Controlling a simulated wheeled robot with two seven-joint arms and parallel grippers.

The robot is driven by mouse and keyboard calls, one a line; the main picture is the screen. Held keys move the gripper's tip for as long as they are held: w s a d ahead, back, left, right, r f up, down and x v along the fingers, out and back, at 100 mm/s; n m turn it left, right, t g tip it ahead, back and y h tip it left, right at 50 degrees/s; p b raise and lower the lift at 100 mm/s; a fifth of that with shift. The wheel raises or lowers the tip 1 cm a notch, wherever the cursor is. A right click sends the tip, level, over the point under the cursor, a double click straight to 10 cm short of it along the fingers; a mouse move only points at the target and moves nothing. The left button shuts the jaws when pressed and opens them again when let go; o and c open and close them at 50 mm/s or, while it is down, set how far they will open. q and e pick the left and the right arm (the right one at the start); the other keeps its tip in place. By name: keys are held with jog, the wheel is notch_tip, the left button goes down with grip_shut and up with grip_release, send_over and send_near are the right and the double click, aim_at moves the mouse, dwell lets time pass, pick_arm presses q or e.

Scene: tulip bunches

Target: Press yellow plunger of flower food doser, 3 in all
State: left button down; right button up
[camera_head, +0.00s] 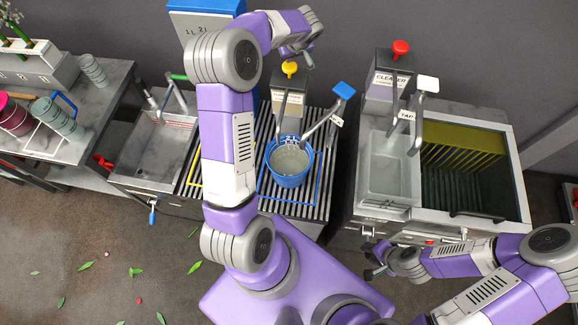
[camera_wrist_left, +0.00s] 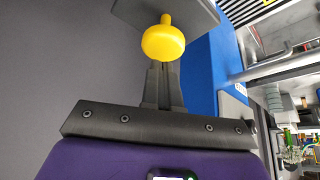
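The flower food doser (camera_head: 289,100) is a grey box with a yellow plunger (camera_head: 290,68) on top, at the back of the slatted counter. The yellow plunger also shows large in the left wrist view (camera_wrist_left: 163,42). My left gripper (camera_head: 307,58) is at the plunger's upper right in the head view. In the left wrist view its fingers (camera_wrist_left: 163,80) are together with nothing between them, their tips by the knob; I cannot tell whether they touch it. A blue bucket (camera_head: 290,178) stands below the doser, with greyish liquid inside. My right gripper (camera_head: 372,262) is open and empty at the lower right.
A blue-handled tap (camera_head: 343,91) reaches over the bucket. A cleaner doser with a red plunger (camera_head: 401,47) stands behind the right sink (camera_head: 388,180). A small sink (camera_head: 155,150) and a side table with cups (camera_head: 92,70) are at the left. Leaves litter the floor.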

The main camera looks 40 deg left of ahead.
aim_at(290, 66)
pick_arm(q)
jog(key=shift+f, duration=0.15)
dwell(0.5)
jog(key=shift+f+b, duration=2.05)
jog(key=shift+b, duration=0.35)
jog(key=shift+r+p, duration=1.95)
jog(key=shift+r, duration=1.7)
